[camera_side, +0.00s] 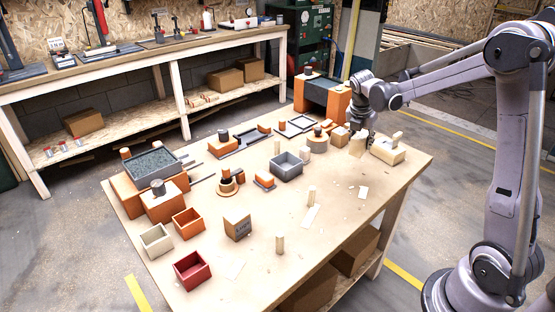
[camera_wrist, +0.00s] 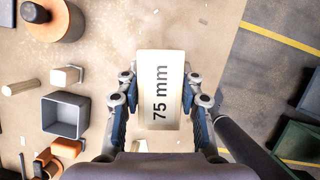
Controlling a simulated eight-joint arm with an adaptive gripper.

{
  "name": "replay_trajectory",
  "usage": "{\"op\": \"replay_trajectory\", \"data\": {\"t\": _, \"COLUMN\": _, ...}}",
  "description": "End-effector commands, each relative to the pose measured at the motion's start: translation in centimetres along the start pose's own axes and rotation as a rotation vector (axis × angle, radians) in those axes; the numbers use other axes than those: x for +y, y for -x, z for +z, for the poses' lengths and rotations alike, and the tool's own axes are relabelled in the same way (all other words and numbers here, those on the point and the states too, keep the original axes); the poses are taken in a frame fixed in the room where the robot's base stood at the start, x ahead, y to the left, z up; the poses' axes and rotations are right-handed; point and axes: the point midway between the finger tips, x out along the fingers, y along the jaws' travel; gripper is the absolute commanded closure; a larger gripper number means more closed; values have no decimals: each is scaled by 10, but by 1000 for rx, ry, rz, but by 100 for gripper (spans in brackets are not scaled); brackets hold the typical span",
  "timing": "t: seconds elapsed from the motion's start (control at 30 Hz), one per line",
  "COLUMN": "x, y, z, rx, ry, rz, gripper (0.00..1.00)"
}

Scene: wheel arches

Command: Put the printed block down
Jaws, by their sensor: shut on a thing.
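The printed block, pale and marked "75 mm", shows in the wrist view (camera_wrist: 160,90) between the fingers of my gripper (camera_wrist: 160,102). The fingers press on its left and right sides, and its printed face is toward the camera. I cannot tell whether the block touches the table.
A grey open box (camera_side: 286,166) is farther left. Small bins, including a red one (camera_side: 192,272), stand near the front. The front right tabletop is mostly clear.

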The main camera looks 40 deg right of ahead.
Motion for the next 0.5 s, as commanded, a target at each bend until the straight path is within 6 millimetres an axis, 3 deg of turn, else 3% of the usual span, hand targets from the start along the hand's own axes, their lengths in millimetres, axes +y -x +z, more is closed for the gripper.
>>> {"op": "replay_trajectory", "data": {"t": 0.03, "x": 23, "y": 7, "z": -15, "rx": 0, "ry": 46, "rz": 19, "gripper": 96}}
{"op": "replay_trajectory", "data": {"t": 0.2, "x": 83, "y": 28, "z": -64, "rx": 0, "ry": 171, "rz": 70, "gripper": 96}}
{"op": "replay_trajectory", "data": {"t": 0.5, "x": 164, "y": 71, "z": -166, "rx": 0, "ry": 377, "rz": 156, "gripper": 96}}
